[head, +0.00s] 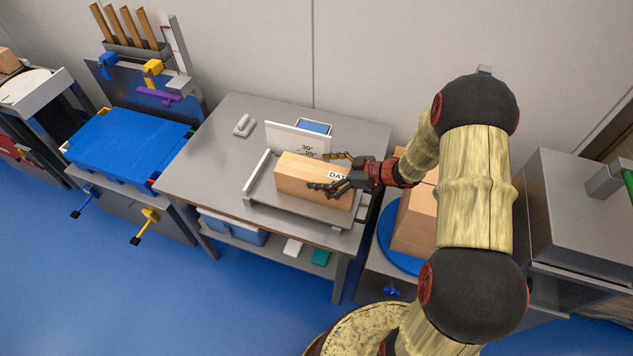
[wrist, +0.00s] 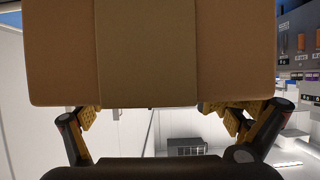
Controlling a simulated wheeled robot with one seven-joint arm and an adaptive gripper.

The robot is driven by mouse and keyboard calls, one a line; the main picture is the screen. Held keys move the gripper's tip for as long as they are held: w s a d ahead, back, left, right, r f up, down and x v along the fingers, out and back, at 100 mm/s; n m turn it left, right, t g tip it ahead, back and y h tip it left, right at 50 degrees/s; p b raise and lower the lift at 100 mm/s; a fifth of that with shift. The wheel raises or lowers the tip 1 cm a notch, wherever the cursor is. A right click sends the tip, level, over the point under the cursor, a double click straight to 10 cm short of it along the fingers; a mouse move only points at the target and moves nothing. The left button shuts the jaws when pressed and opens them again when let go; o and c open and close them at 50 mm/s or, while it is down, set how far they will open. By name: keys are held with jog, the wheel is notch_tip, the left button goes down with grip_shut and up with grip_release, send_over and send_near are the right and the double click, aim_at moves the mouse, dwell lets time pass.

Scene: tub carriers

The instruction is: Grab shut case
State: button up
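A closed cardboard case (head: 296,175) with a printed label at its right end sits on a grey tray-like stand (head: 262,182) on the table. My gripper (head: 337,171) is at the case's right end, its fingers spread, one towards the far side and one over the near side. In the wrist view the case (wrist: 60,55) fills the top, with a paler band down its middle. The gripper (wrist: 160,112) shows below it with fingers wide apart. The fingertips are hidden behind the case, and contact cannot be made out.
A white angle-marked panel (head: 285,138) and a blue-topped object (head: 314,127) stand behind the case. The grey table (head: 215,150) is mostly clear to the left. More cardboard boxes (head: 413,222) sit on a blue round plate at right.

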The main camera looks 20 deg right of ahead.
jog(key=shift+s+d+f, duration=0.1)
jog(key=shift+s+f, duration=0.1)
jog(key=shift+f, duration=0.25)
jog(key=c, duration=1.7)
jog(key=shift+c, duration=0.7)
jog(key=shift+r, duration=0.15)
jog(key=shift+c, duration=0.2)
